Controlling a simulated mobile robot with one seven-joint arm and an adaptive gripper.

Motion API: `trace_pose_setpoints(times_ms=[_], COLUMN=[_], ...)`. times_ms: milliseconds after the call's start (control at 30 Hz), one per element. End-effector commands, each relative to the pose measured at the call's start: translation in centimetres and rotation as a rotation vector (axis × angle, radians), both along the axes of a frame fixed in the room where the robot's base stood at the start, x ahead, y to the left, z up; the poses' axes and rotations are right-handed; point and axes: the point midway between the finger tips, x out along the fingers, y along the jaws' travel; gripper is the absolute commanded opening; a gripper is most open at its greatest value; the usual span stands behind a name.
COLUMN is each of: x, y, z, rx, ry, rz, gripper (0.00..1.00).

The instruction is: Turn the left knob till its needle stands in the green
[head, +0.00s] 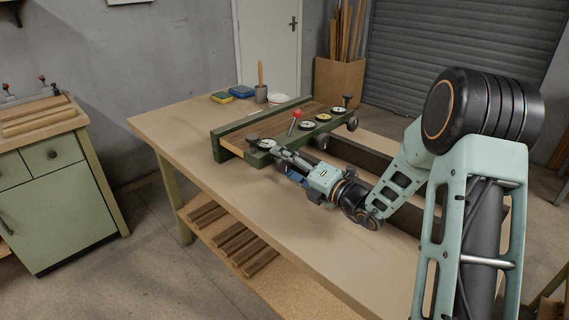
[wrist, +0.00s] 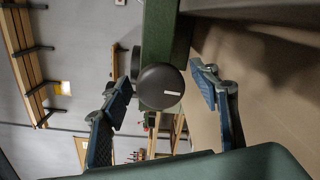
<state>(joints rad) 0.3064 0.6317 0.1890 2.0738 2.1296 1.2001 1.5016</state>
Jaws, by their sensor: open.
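The veneer press (head: 230,135), with a green frame, stands on the bench. In the wrist view a round black knob (wrist: 160,88) with a white mark sits between the fingers of my gripper (wrist: 165,76). The fingers are open on both sides of it, with gaps visible. In the head view my gripper (head: 284,158) is at the press's near left end, and the knob there is hidden by it. The left dial (head: 266,144) has a pale face just above the gripper; its needle and any green zone are too small to read.
More dials (head: 308,125) and dark knobs (head: 321,142) line the press's front to the right. A red-topped lever (head: 296,115) stands up between them. The bench's left part (head: 175,125) is clear.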

Motion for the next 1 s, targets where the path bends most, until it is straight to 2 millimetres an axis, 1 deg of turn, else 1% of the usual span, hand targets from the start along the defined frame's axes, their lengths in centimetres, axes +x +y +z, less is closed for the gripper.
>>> trace_pose_setpoints(times_ms=[67, 167, 400, 600, 767, 1000], x=[-0.3, -1.4, -5.1, -7.5, -8.4, -8.6], y=[-0.5, -1.6, -5.2, -7.4, -8.2, -8.3], z=[0.0, 0.1, 0.2, 0.2, 0.3, 0.3], rx=[0.0, -0.002, 0.0, -0.001, -0.001, 0.001], ry=[0.0, 0.0, 0.001, 0.001, 0.001, 0.001], rz=[-0.003, -0.004, -0.006, -0.003, 0.0, 0.0], gripper=[0.56, 0.56, 0.56, 0.56, 0.56, 0.56])
